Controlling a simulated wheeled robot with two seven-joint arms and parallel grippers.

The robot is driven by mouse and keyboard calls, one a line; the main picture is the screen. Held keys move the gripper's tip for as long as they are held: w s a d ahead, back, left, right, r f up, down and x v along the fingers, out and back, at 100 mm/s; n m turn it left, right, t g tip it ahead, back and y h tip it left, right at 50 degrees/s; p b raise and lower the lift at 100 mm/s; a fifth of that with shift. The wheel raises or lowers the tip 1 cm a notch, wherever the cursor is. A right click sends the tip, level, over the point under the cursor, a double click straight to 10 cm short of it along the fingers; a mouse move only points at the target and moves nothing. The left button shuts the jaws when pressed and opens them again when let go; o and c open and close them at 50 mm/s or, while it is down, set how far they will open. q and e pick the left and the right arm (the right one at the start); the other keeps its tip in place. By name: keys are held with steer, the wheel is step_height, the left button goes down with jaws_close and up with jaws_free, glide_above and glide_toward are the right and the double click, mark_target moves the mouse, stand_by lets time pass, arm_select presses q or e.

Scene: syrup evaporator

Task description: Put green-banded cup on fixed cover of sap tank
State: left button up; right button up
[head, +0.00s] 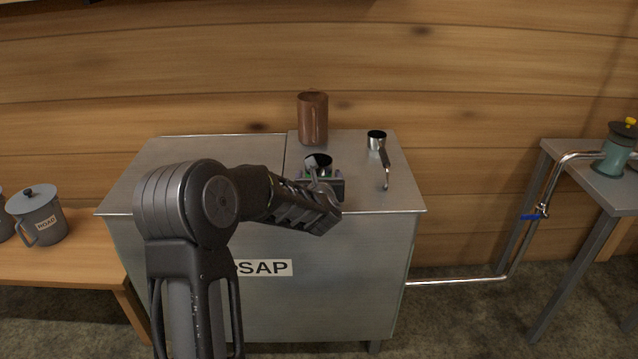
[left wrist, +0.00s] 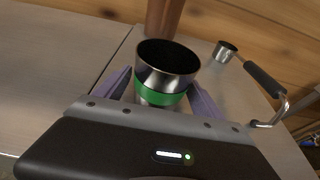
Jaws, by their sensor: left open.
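The green-banded cup (head: 318,161) is a shiny metal cup with a dark inside. It appears upright on the right-hand top panel of the sap tank (head: 342,262), just right of the seam. Its green band shows clearly on the cup in the left wrist view (left wrist: 165,75). My left gripper (head: 322,186) is open, with a finger on either side of the cup; I cannot tell whether they touch it. The plain left-hand top panel (head: 215,150) is bare. My gripper partly hides the cup's base. My right gripper is not in view.
A brown cylinder (head: 312,118) stands behind the cup. A small metal cup (head: 376,140) and a black-gripped handle (head: 385,165) are to its right on the same panel. A grey mug (head: 38,215) stands on a wooden bench at left. A pipe (head: 460,281) runs right.

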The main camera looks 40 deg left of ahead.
arm_select(q)
steer(key=v, duration=1.2)
